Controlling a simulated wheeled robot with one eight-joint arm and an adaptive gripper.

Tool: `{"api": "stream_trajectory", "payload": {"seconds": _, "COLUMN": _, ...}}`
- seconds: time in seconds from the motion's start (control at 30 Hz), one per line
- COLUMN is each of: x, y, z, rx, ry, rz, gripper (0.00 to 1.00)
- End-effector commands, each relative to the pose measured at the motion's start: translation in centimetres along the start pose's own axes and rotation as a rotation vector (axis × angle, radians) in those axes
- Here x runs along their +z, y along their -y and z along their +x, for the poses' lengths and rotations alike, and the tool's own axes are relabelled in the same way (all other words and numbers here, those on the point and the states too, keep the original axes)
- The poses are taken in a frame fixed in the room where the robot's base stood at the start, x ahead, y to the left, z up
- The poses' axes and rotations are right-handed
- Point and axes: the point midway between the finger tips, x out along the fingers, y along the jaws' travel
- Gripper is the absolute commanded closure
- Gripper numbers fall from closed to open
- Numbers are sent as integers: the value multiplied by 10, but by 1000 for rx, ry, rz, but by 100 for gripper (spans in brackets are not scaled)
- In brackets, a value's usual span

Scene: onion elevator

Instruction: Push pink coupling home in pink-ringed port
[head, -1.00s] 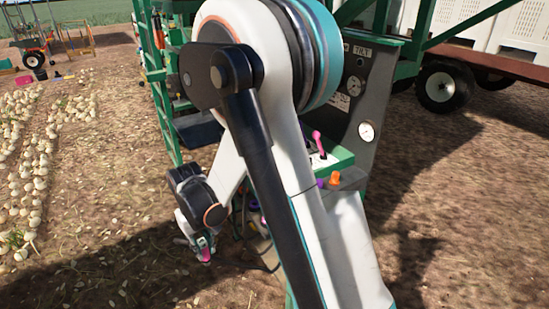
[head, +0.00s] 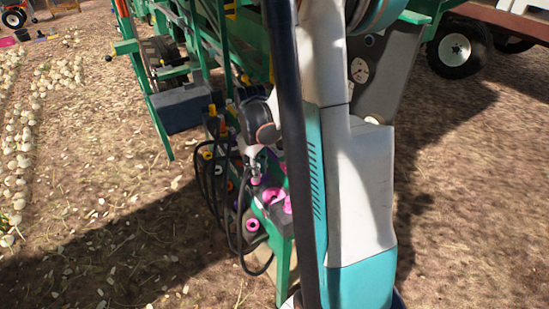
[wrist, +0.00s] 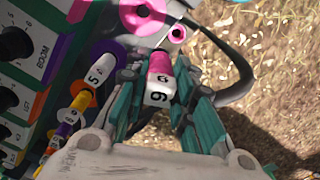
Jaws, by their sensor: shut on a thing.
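My gripper (wrist: 160,66) is shut on the pink coupling (wrist: 158,76), which has a white tag marked 6. The coupling lies between the two teal fingers in the wrist view. A smaller pink round piece (wrist: 177,34) is ahead and slightly right. The coupling appears short of both, but its nose is partly unclear. In the head view my gripper (head: 256,176) is small beside the green stand, and the coupling cannot be made out clearly.
Yellow, orange and purple couplings with numbered white tags (wrist: 97,76) sit in a row left of my gripper. A labelled control panel (wrist: 25,60) is beyond them. A black hose (wrist: 235,60) loops close on the right. Several black hoses (head: 215,180) hang beside the green stand (head: 283,262).

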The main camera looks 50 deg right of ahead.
Motion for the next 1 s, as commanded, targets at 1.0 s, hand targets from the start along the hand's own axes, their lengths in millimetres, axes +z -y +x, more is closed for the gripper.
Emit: {"api": "stream_trajectory", "payload": {"seconds": 1.0, "x": 43, "y": -40, "z": 35, "rx": 0, "ry": 0, "rz": -63, "gripper": 100}}
